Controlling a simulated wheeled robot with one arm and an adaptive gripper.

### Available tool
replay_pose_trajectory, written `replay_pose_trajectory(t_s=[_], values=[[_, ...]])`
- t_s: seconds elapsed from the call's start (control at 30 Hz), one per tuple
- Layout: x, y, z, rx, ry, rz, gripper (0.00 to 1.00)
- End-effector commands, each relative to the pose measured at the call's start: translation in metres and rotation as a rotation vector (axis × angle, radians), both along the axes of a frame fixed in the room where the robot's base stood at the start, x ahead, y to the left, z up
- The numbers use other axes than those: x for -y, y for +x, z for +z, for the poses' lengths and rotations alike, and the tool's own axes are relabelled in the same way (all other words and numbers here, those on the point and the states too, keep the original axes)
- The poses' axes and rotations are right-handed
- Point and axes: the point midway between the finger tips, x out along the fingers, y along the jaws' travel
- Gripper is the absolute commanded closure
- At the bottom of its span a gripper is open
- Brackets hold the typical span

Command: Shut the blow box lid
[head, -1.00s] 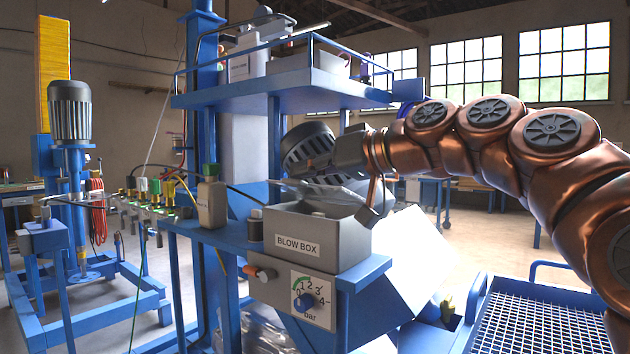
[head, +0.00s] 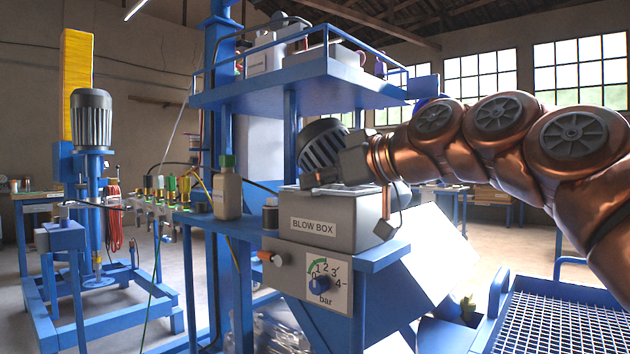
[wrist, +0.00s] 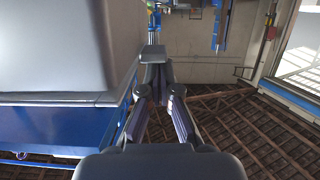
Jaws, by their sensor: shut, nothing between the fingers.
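The grey blow box (head: 325,222), with its white "BLOW BOX" label facing me, stands on the blue bench ledge in the head view. Its lid (head: 372,189) now lies down flat over the top, and I see no gap along the front edge. My gripper (head: 309,181) is shut and empty, low over the lid, pointing left. It partly hides the lid's top, so I cannot tell if it touches. In the wrist view the shut fingers (wrist: 153,62) point up the picture, beside a large grey surface at the left.
A blue shelf (head: 290,92) hangs above my gripper. A pressure dial panel (head: 321,284) is below the box. A blue mesh platform (head: 545,325) is at lower right.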

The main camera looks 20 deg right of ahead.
Motion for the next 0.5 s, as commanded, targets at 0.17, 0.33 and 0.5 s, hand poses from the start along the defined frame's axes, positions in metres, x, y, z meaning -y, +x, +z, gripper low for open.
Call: replay_pose_trajectory(t_s=[0.17, 0.33, 0.5], values=[[0.0, 0.0, -0.002, -0.005, -0.002, 0.001, 1.0], [0.0, 0.001, 0.001, -0.005, -0.002, 0.001, 1.0], [0.0, 0.001, 0.021, -0.003, -0.002, 0.0, 1.0]])
